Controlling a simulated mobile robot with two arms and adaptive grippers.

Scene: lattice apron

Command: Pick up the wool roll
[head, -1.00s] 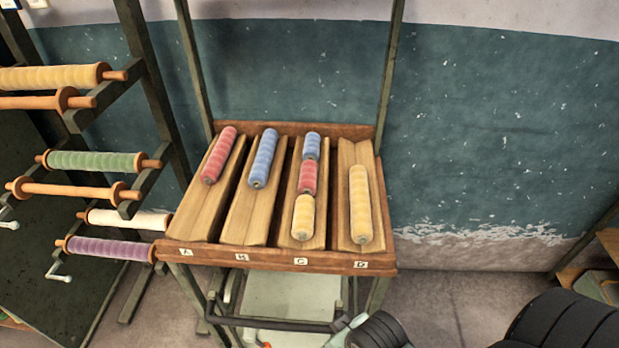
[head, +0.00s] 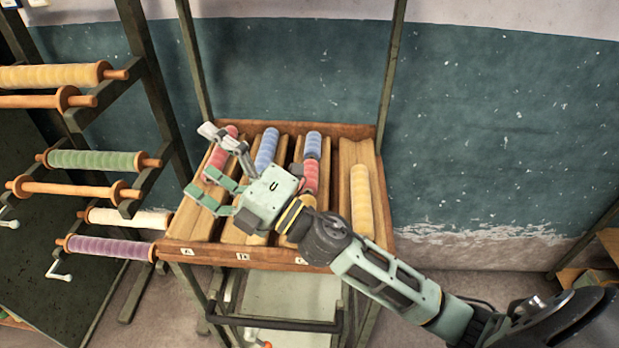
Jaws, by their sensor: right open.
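Several wool rolls lie in the slanted wooden troughs of a rack. A red roll (head: 219,157) lies in trough A at the left, partly covered by my gripper. A blue roll (head: 266,150) is in trough B. A long yellow roll (head: 361,197) is in trough D. My right gripper (head: 208,162) is open, its fingers spread over the red roll in trough A. I cannot tell whether they touch it. My left gripper is not in view.
The rack's front board (head: 210,254) carries letter labels; D's is hidden. At left a dark frame holds yellow (head: 50,77), green (head: 95,161), white (head: 125,218) and purple (head: 105,248) rolls on spindles. A wall stands behind the rack.

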